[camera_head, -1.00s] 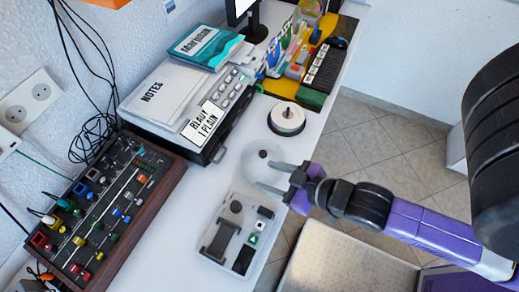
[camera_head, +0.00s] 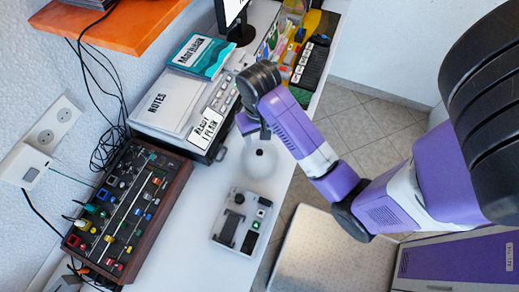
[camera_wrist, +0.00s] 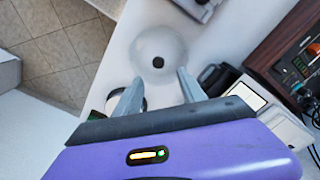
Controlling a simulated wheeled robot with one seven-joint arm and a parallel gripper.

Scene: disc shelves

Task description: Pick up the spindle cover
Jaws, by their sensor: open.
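The spindle cover (camera_head: 258,166) is a clear, round dome with a black knob, standing on the white desk. It also shows in the wrist view (camera_wrist: 145,45), with its black knob near the top middle. My gripper (camera_wrist: 159,79) is open and empty. Its two fingers point toward the cover, with the knob roughly in line with the gap between them. In the head view my wrist is above and behind the cover, and my fingers are mostly hidden there. I cannot tell the exact height of the fingers above the cover.
A grey device with a black knob (camera_head: 243,222) lies in front of the cover. A black-and-white device carrying papers (camera_head: 178,105) stands at the left rear. A wood-sided mixer (camera_head: 128,210) is at the left. The desk's right edge is close to the cover.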

